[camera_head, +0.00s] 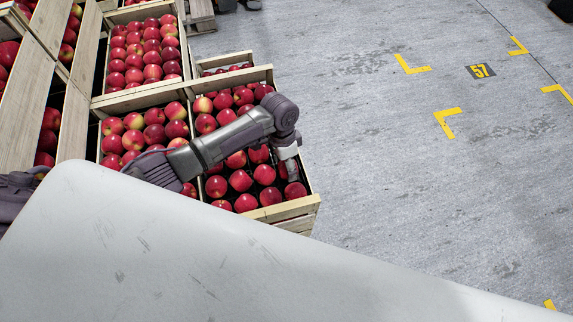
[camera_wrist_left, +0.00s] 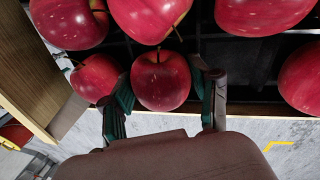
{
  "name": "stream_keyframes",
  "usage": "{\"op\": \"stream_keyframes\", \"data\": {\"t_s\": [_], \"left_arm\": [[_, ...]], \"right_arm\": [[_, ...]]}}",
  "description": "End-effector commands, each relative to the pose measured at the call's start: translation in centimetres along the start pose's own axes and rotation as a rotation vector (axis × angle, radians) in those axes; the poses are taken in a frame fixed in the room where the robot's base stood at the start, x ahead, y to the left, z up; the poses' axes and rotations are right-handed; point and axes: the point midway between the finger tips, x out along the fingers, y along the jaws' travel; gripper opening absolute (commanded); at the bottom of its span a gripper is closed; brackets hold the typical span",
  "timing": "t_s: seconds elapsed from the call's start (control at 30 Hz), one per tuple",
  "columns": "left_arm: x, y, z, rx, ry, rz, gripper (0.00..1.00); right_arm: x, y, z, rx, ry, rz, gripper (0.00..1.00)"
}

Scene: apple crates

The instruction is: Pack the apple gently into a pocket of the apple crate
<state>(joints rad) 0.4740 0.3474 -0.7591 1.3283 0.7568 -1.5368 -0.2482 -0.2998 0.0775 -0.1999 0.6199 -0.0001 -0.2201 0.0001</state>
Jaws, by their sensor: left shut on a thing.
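My left gripper (camera_head: 291,177) reaches down at the right front corner of the apple crate (camera_head: 287,210). In the left wrist view its two green-padded fingers (camera_wrist_left: 164,97) stand on both sides of a red apple (camera_wrist_left: 160,80) and are shut on it. The apple is low among its neighbours at the crate's edge. Whether it touches the pocket floor is hidden. Dark empty pockets (camera_wrist_left: 238,62) of the tray show just right of it. Several other red apples fill the rest of the crate. My right gripper is not in view.
Wooden crate walls (camera_wrist_left: 32,75) rise close to the gripper. Another apple crate (camera_head: 131,100) adjoins on the left, with more crates behind. Open grey floor (camera_head: 400,190) with yellow markings lies to the right. A large pale surface fills the foreground.

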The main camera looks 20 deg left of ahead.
Motion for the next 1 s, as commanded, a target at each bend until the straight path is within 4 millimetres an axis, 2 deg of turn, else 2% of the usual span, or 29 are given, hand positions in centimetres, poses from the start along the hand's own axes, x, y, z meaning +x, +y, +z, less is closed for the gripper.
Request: {"op": "stream_keyframes", "data": {"t_s": [0.03,0.07,0.2,0.23,0.53,0.63,0.77,1.0], "left_arm": [[0.0,0.0,0.0,0.000,0.001,0.000,0.24],[0.0,0.0,0.0,0.000,0.001,0.000,0.64],[0.0,0.0,0.0,0.000,0.001,0.000,0.88],[0.0,0.0,0.0,0.000,0.001,0.000,0.90],[-0.1,0.0,0.0,0.000,0.000,0.000,0.90],[-0.6,0.0,-0.1,0.000,0.002,0.000,0.90],[-2.6,0.0,-0.1,0.003,0.004,-0.002,0.90],[-7.8,-0.1,-0.1,0.002,0.004,-0.003,0.90]], "right_arm": [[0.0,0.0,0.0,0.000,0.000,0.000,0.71],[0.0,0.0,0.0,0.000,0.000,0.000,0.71],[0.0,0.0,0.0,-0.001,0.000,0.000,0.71],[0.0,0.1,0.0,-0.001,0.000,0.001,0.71],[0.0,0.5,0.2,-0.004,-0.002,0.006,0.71],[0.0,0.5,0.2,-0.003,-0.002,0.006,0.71],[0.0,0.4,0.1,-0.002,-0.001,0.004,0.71],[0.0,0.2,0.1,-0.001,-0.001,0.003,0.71]]}}
